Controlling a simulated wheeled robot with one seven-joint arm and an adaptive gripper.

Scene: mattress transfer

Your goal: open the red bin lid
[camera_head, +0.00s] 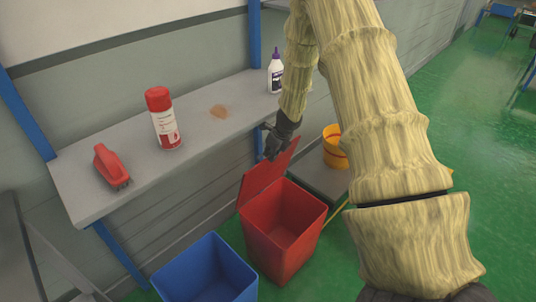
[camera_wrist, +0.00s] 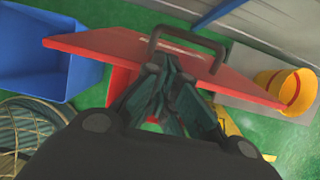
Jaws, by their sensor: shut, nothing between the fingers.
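The red bin (camera_head: 284,238) stands on the green floor with its top open, and I see into its empty-looking inside. Its red lid (camera_head: 268,170) is raised and tilted up at the bin's back left edge. In the wrist view the lid (camera_wrist: 100,45) is a thin red panel with a dark handle (camera_wrist: 190,38). My gripper (camera_head: 271,150) is at the lid's upper edge, pointing down. In the wrist view my gripper's fingers (camera_wrist: 165,68) are shut and empty, close to the handle and overlapping the lid. I cannot tell whether they touch it.
A blue bin (camera_head: 207,268) stands left of the red bin. A yellow bucket (camera_head: 333,150) sits on a low grey platform to the right. The grey shelf (camera_head: 90,200) behind holds a red spray can (camera_head: 164,122), a red brush (camera_head: 110,166) and a white bottle (camera_head: 275,75). Open floor lies right.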

